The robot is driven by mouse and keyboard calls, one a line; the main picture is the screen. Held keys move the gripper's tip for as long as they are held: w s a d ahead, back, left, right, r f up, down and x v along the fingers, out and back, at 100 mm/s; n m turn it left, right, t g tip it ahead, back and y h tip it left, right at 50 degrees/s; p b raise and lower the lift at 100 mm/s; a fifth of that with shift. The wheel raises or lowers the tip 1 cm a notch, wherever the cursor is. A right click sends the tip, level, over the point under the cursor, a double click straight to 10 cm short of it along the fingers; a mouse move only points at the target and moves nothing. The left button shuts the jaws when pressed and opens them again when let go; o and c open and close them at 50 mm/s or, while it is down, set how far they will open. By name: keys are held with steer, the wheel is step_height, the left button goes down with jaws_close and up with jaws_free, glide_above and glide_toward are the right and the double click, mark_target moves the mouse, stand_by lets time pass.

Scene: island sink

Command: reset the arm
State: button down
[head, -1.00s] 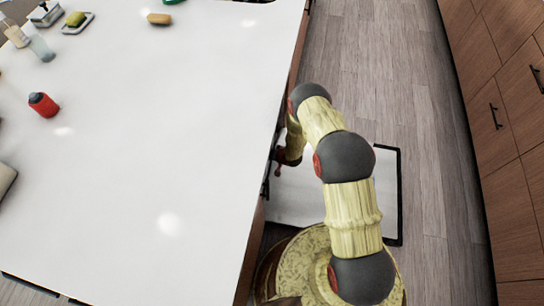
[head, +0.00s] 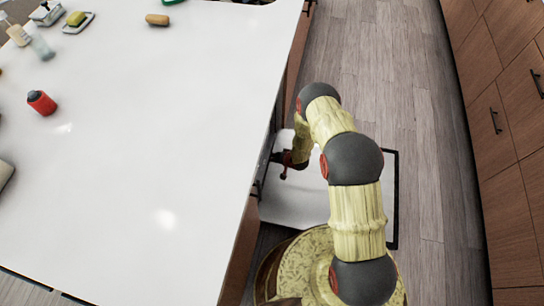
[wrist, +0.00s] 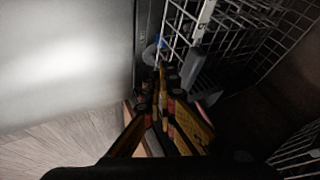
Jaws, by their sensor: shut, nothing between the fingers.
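My gripper (head: 284,172) is low beside the island's edge, above a white open panel with a black rim (head: 296,206) that looks like an open dishwasher door. My arm hides part of the gripper and panel in the head view. In the wrist view my gripper (wrist: 163,85) shows its dark and yellow fingers together and empty. Just past the fingertips is a wire rack (wrist: 235,25) with a grey part hanging at its side. I cannot tell whether the fingers touch the rack.
The white island counter (head: 140,150) fills the left. On it are a red bottle (head: 41,102), a tan roll-like item (head: 157,19) and a sponge on a dish (head: 77,19). Wooden drawers (head: 505,150) line the right. The floor (head: 380,60) between is clear.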

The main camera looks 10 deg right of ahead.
steer(key=p+v, duration=0.3)
steer(key=v, duration=0.5)
steer(key=shift+a+r, duration=0.1)
